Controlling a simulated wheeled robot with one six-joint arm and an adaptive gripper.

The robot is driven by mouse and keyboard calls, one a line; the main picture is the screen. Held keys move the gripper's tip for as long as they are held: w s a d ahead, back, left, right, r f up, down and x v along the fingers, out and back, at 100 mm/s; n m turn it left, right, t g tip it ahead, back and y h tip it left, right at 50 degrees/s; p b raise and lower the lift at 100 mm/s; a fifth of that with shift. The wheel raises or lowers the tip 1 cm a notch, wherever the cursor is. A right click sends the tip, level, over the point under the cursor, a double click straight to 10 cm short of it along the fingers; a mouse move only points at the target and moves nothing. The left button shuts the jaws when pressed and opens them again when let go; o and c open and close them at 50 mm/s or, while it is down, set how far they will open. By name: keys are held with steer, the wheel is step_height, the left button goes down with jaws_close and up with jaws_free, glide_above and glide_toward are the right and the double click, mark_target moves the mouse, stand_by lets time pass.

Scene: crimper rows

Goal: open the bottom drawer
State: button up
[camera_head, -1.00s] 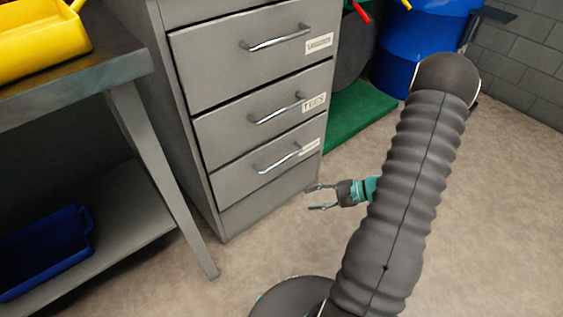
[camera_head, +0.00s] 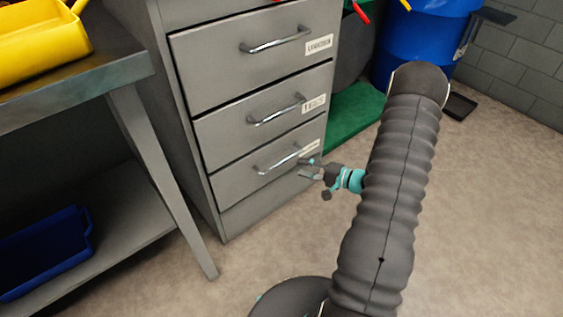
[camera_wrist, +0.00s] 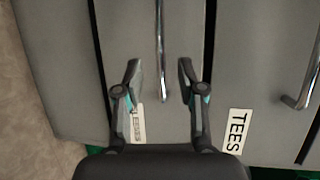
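The bottom drawer (camera_head: 232,188) is the lowest of the grey cabinet's handled drawers and sits flush in its front. Its silver bar handle (camera_head: 277,163) slants across the drawer front. My gripper (camera_head: 306,168) is open beside the right end of this handle. In the wrist view, the bottom drawer (camera_wrist: 122,25) fills the middle and its handle (camera_wrist: 161,45) runs down between the two fingers of my open gripper (camera_wrist: 158,68). There are gaps on both sides and I see no contact. A finger partly covers the drawer's label (camera_wrist: 138,124).
The middle drawer (camera_head: 220,130) and the drawer above it (camera_head: 210,60) are shut. A metal workbench (camera_head: 125,70) with a yellow bin (camera_head: 40,45) stands left; a blue bin (camera_head: 45,250) is on its lower shelf. A blue barrel (camera_head: 420,45) stands behind.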

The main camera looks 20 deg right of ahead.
mark_target(281, 162)
steer(key=x, duration=0.9)
steer(key=shift+p, duration=0.3)
jaws_close()
